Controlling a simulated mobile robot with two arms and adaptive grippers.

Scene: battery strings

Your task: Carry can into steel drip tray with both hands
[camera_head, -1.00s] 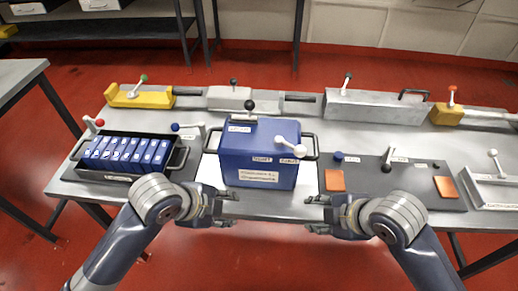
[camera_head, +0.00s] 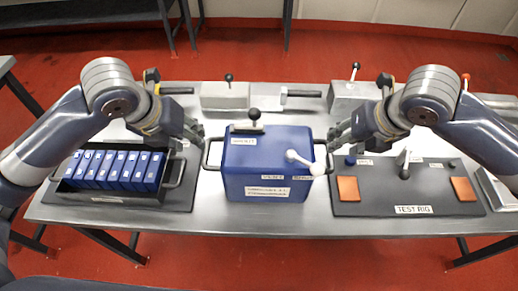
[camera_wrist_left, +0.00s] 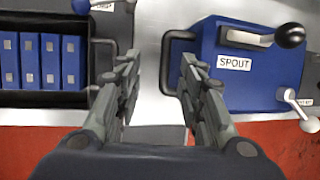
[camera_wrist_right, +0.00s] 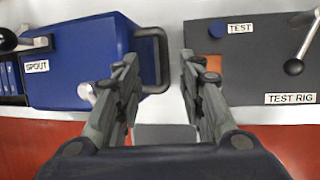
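The can is a blue box (camera_head: 268,170) in the middle of the bench, with a SPOUT label, a black knob, a white lever and a looped handle on each side. My left gripper (camera_head: 198,132) is open above the can's left handle (camera_wrist_left: 168,62). My right gripper (camera_head: 338,132) is open above the right handle (camera_wrist_right: 163,58). In each wrist view the handle shows between the spread fingers, apparently not gripped. The steel drip tray (camera_head: 496,190) shows only in part at the far right, behind my right forearm.
A black tray of blue cells (camera_head: 120,168) stands left of the can. A dark TEST RIG board (camera_head: 400,195) with orange pads and levers lies right of it. Grey fixtures (camera_head: 225,95) line the back. Bare bench shows along the front edge.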

